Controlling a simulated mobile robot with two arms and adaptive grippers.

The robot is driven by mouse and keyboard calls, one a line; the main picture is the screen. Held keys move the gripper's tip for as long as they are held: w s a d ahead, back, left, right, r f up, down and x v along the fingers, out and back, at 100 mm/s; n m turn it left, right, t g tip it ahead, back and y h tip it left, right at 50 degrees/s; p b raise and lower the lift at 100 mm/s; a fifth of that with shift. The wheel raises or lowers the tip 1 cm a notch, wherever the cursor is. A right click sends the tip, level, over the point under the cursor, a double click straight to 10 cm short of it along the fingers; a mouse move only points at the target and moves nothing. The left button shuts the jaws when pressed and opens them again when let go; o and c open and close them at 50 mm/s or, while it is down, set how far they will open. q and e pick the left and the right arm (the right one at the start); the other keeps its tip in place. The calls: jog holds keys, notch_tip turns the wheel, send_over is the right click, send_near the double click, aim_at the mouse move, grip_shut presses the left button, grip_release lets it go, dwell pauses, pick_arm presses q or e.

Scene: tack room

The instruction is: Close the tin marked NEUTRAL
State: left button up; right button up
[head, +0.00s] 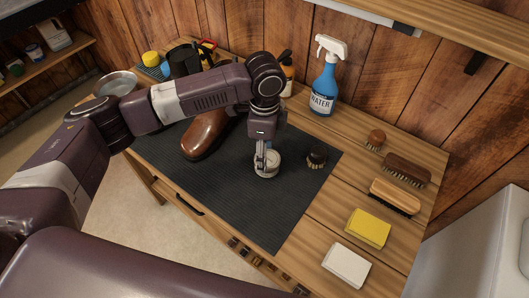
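A small pale round tin (266,169) stands on the dark ribbed mat (282,215). No label can be read on it, so I cannot tell that it is the one marked NEUTRAL. My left gripper (263,157) points straight down at the tin, with its fingertips at the tin's top. The fingers overlap the tin in the picture. I cannot tell whether they grip it, or whether a lid is on it. My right gripper is out of view.
A blue WATER spray bottle (325,85) stands behind. Brushes (395,196), a yellow sponge (368,229) and a white block (346,265) line the right side.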

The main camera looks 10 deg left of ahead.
pick_arm(q)
jog(key=o, duration=0.9)
jog(key=shift+r, duration=0.1)
notch_tip(320, 180, up, 12)
jog(key=shift+f, duration=0.1)
